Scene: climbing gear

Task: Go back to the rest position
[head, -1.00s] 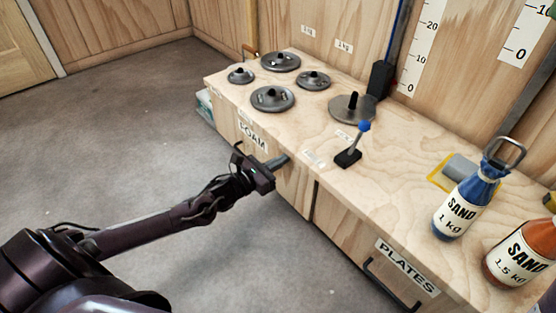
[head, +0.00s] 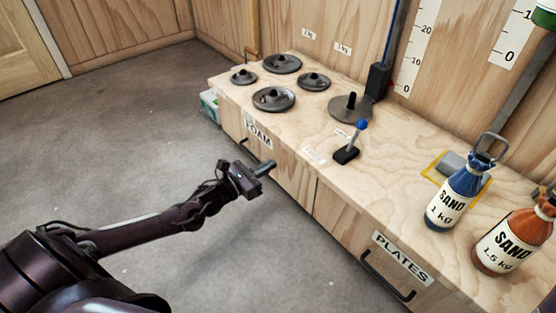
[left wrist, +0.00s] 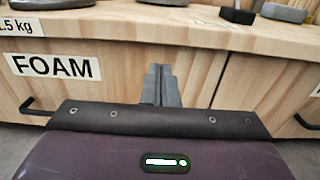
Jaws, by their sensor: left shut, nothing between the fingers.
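My left gripper (head: 264,168) is shut and empty in the head view. It hangs in front of the wooden cabinet, below the edge of its top. In the left wrist view its two grey fingers (left wrist: 160,84) are together, pointing at the cabinet front (left wrist: 200,70) to the right of the FOAM label (left wrist: 52,66). A gap of floor shows around the gripper in the head view. My right gripper is not in view.
The cabinet top (head: 400,135) holds several grey weight plates (head: 274,99), a blue-knobbed lever (head: 354,143), a blue sand bottle (head: 457,199) and an orange one (head: 511,242). A PLATES drawer handle (head: 388,277) juts out. Open floor (head: 130,140) lies left.

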